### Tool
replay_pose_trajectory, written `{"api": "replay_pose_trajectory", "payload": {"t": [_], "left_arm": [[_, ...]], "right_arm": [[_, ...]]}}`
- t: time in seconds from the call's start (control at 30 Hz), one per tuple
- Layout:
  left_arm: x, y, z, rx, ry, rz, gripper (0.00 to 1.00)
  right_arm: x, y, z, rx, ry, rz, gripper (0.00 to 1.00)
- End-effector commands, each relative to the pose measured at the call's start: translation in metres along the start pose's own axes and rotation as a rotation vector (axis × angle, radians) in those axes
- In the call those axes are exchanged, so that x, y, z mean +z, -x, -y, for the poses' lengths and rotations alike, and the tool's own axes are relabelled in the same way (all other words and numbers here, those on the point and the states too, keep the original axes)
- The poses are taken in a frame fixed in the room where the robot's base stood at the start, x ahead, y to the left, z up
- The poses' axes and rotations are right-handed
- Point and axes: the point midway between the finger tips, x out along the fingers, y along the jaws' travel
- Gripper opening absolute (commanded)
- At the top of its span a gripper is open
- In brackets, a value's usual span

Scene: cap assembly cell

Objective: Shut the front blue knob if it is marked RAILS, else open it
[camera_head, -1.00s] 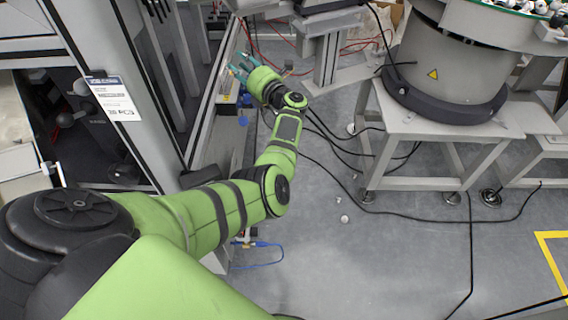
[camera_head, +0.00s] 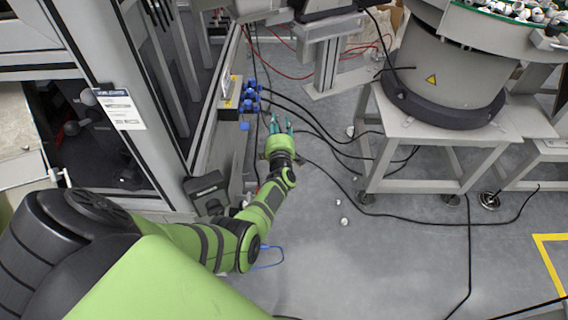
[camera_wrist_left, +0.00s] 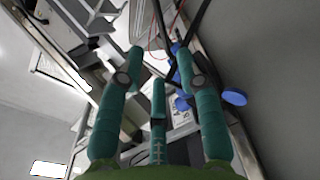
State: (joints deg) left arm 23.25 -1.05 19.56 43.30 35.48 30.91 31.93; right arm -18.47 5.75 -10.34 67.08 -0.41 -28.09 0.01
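Several blue knobs (camera_head: 251,97) cluster on the side of the machine frame, left of centre in the head view. A single blue knob (camera_head: 244,126) sits lower and nearer to me; it looks like the front one. In the left wrist view one round blue knob (camera_wrist_left: 234,97) shows to the right of my fingers, apart from them. Its marking is not readable. My left gripper (camera_head: 281,124) is to the right of the knobs, over the floor, touching none. Its teal fingers (camera_wrist_left: 158,80) are spread and empty. My right gripper is not in view.
A grey panel (camera_head: 230,91) with a yellow mark is beside the knobs. A bowl feeder (camera_head: 445,75) stands on a grey stand (camera_head: 440,125) to the right. Black cables cross the floor (camera_head: 380,250). A dark box (camera_head: 206,190) is on the frame near my left arm.

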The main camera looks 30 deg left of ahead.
Motion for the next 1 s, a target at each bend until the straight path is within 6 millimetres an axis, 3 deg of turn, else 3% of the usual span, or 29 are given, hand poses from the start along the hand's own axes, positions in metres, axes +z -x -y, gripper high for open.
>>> {"api": "replay_pose_trajectory", "payload": {"t": [0.5,1.0], "left_arm": [[0.043,0.059,0.075,-0.089,-0.325,0.265,0.36],[0.066,0.127,0.145,-0.159,-0.596,0.505,0.36]], "right_arm": [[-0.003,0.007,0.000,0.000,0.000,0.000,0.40],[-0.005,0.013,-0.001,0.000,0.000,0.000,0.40]]}}
